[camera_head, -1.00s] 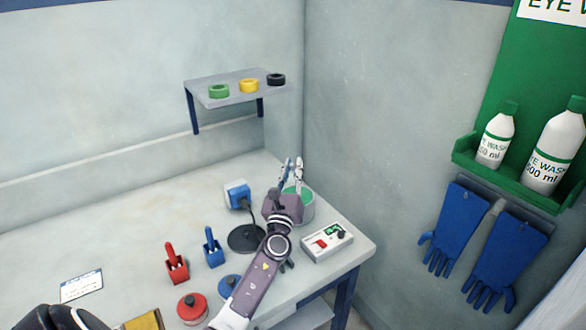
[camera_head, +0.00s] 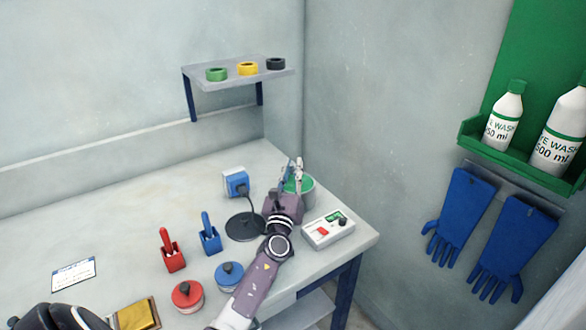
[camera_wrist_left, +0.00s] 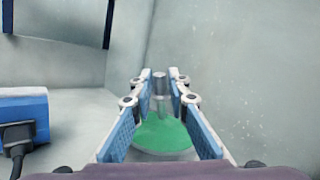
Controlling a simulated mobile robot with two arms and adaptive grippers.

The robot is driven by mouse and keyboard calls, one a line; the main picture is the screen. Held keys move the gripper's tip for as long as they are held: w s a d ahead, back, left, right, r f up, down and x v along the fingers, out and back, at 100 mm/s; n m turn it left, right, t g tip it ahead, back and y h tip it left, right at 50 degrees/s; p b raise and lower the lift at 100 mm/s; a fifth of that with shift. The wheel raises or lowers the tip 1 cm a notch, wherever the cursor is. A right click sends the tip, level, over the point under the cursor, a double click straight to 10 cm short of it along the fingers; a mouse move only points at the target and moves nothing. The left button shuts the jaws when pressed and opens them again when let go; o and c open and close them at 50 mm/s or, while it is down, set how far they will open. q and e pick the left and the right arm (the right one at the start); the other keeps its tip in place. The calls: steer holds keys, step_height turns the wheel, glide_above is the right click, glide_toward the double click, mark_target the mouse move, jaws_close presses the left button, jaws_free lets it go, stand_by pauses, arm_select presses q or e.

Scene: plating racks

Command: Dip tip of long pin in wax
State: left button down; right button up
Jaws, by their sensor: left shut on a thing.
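My left gripper (camera_head: 291,165) is over the wax pot at the right end of the table. In the left wrist view its blue-padded fingers (camera_wrist_left: 160,80) are shut on a short grey metal piece, apparently the long pin (camera_wrist_left: 159,86). The pin's lower end cannot be made out clearly against the pot. The pot of green wax (camera_head: 306,188) is partly hidden by my gripper; its green surface (camera_wrist_left: 163,135) shows below and between the fingers. I cannot tell whether the pin touches the wax. My right gripper is not in view.
A white control box (camera_head: 328,230) stands right of my arm. A blue-and-white device (camera_head: 236,183) is left of the pot. Red (camera_head: 172,256) and blue (camera_head: 209,236) holders and round red (camera_head: 187,296) and blue (camera_head: 229,274) containers stand on the table. The back left is clear.

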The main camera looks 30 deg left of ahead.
arm_select(q)
steer(key=shift+f+b, duration=0.7)
steer(key=shift+f, duration=0.1)
stand_by(1.5)
step_height(320, 180, up, 8)
steer(key=p, duration=0.6)
steer(key=shift+f+p, duration=0.25)
steer(key=shift+p, duration=0.1)
steer(key=shift+f, duration=0.1)
stand_by(0.4)
